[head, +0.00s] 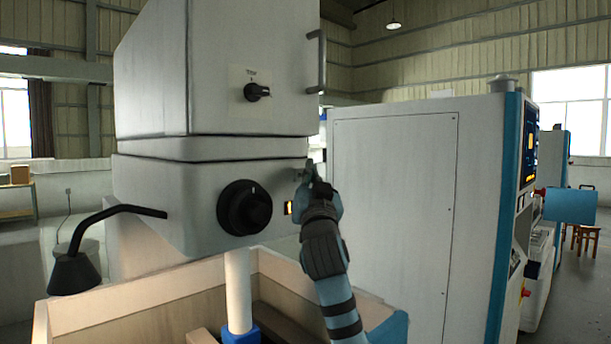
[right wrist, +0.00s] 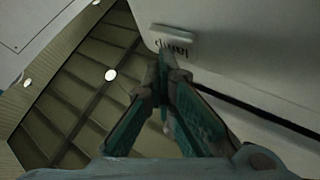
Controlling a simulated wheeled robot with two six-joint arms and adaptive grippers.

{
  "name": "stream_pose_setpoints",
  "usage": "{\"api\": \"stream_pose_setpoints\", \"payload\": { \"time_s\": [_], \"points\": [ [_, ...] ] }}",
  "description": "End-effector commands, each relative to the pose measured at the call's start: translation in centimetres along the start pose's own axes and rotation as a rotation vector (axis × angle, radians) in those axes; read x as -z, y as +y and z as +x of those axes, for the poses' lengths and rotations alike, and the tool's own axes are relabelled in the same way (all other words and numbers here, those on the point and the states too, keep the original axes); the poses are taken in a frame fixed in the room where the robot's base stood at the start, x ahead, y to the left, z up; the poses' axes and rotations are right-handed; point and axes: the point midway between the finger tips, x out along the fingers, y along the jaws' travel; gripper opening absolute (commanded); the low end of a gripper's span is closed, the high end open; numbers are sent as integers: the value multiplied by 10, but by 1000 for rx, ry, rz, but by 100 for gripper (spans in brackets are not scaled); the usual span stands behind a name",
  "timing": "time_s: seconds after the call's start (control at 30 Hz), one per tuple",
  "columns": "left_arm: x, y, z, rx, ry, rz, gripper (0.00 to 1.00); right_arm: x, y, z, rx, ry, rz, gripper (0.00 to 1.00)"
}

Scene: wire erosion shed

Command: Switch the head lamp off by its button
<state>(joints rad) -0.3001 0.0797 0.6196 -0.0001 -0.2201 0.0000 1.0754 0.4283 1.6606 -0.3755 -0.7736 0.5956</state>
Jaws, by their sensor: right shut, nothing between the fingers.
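The machine head (head: 215,205) is a pale grey box with a large black knob (head: 244,207) on its front. My right gripper (head: 311,168) is shut and empty, with its fingertips at the head's right edge, close to a small plate (head: 299,174). A small lit yellow element (head: 289,208) shows below the plate. My left gripper is out of view.
A black gooseneck lamp (head: 75,270) hangs at the left. A wooden-sided bin (head: 140,295) with a white column (head: 238,290) stands below the head. A tall grey cabinet (head: 395,200) stands to the right, behind my right arm. An upper rotary switch (head: 257,92) is above.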

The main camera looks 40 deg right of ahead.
Motion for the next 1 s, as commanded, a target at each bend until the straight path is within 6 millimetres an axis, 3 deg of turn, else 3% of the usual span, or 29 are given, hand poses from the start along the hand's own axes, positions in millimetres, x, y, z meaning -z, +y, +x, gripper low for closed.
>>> {"api": "stream_pose_setpoints", "payload": {
  "time_s": [0.57,1.0],
  "points": [
    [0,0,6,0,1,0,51,3,5,-7,0,0,0,0],
    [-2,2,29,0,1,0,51,30,33,-46,0,1,-1,0]
  ]
}}
